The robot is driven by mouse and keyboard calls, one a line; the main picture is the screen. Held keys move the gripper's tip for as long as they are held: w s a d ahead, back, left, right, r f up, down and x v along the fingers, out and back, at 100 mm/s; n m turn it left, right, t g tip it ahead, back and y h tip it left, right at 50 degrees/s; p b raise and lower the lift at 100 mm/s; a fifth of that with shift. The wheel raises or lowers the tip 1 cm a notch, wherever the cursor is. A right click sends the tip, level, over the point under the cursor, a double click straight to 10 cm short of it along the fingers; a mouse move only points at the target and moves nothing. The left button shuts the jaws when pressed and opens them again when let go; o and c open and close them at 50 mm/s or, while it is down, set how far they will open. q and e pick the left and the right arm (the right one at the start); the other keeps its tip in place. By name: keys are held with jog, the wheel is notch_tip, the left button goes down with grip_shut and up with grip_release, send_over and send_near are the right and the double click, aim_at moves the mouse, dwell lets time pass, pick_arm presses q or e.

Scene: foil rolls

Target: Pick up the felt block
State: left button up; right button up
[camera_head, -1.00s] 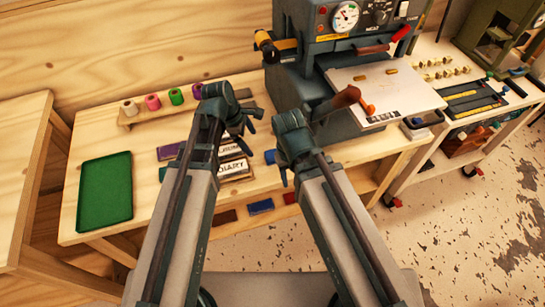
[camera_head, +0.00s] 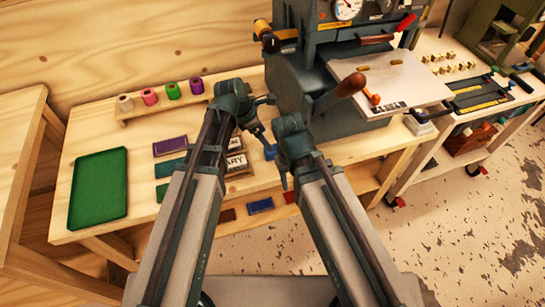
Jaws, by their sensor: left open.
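A small blue block (camera_head: 270,152), which looks like the felt block, shows between my two grippers near the front of the press. It is partly crowded by my grippers, and I cannot tell exactly what it rests on. My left gripper (camera_head: 266,121) is open, with its fingers spread, just above and left of the blue block in the picture. Nothing shows between its fingers. My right gripper (camera_head: 280,168) points down beside the blue block, its jaws seen too poorly to judge.
The grey press (camera_head: 315,95) with a wooden-knobbed lever stands right of my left gripper. Purple, teal and green slabs and dark lettered blocks (camera_head: 237,163) lie left of it. Coloured foil rolls (camera_head: 172,91) stand on a rack behind. A green tray (camera_head: 98,188) lies at the left.

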pick_arm(q)
jog(key=shift+b+x, duration=1.15)
jog(key=shift+x, duration=0.75)
pick_arm(e)
jog(key=shift+f, duration=1.75)
pick_arm(q)
jog(key=shift+f, duration=0.1)
pick_arm(e)
jog(key=shift+f, duration=0.1)
pick_arm(q)
jog(key=b+x, duration=0.4)
jog(key=shift+a+f+b, duration=0.25)
jog(key=shift+f+b, duration=0.05)
jog(key=shift+f, duration=0.05)
jog(key=shift+d+f+b, duration=0.2)
jog(key=shift+f+b, duration=0.05)
jog(key=shift+b, duration=0.05)
pick_arm(e)
notch_tip(320, 180, down, 5)
jog(key=shift+r, duration=0.1)
pick_arm(q)
jog(key=shift+r, duration=0.1)
grip_shut()
jog(key=shift+r, duration=0.1)
pick_arm(e)
jog(key=shift+r, duration=0.1)
